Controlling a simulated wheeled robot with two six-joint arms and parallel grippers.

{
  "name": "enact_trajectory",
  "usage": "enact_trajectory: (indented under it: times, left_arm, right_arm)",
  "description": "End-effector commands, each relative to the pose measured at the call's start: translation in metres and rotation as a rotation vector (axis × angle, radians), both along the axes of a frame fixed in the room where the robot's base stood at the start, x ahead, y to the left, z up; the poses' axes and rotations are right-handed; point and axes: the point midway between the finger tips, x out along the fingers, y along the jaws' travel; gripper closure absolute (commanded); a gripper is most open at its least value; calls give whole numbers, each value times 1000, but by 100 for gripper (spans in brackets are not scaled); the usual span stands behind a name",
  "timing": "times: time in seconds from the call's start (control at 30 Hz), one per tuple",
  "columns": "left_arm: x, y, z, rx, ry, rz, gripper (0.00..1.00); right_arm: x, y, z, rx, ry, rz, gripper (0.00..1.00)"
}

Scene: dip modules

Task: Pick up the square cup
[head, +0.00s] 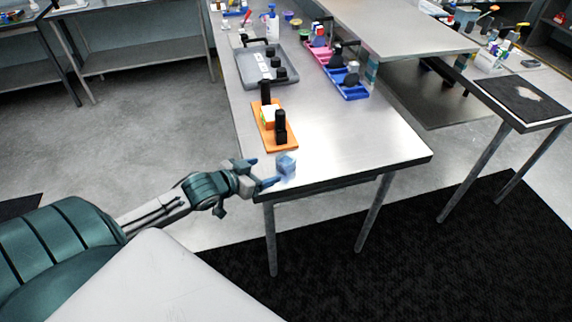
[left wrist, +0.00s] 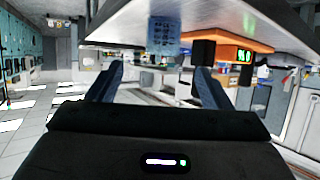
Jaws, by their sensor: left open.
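The square cup (head: 286,166) is a small, pale blue, see-through cup near the front left corner of the steel table (head: 370,150). In the left wrist view the cup (left wrist: 163,36) hangs down from the table surface, as that picture is upside down. My left gripper (head: 264,172) is at the table's left edge, just left of the cup. Its two blue fingers are spread apart with nothing between them in the left wrist view (left wrist: 156,84). The cup appears beyond the fingertips, not between them. My right gripper is not in view.
An orange board (head: 265,136) with black upright parts lies just behind the cup. A grey tray (head: 246,75) and a blue tray (head: 350,94) lie farther back, with a pink tray (head: 318,54) behind. The table right of the cup is clear.

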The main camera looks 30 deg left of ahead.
Motion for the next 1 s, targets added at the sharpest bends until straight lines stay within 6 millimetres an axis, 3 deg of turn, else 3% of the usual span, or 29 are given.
enact_trajectory:
  times: [0.1, 0.4, 0.6, 1.0]
  left_arm:
    - [11, 4, 5, -13, -27, -7, 27]
    - [46, -2, -8, -18, -31, -6, 27]
    - [57, -5, -14, -14, -28, -9, 27]
    - [96, -12, -31, -18, -28, -7, 27]
  right_arm:
    - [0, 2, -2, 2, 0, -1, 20]
    - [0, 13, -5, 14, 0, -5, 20]
    - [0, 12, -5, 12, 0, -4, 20]
    - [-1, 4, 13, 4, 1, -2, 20]
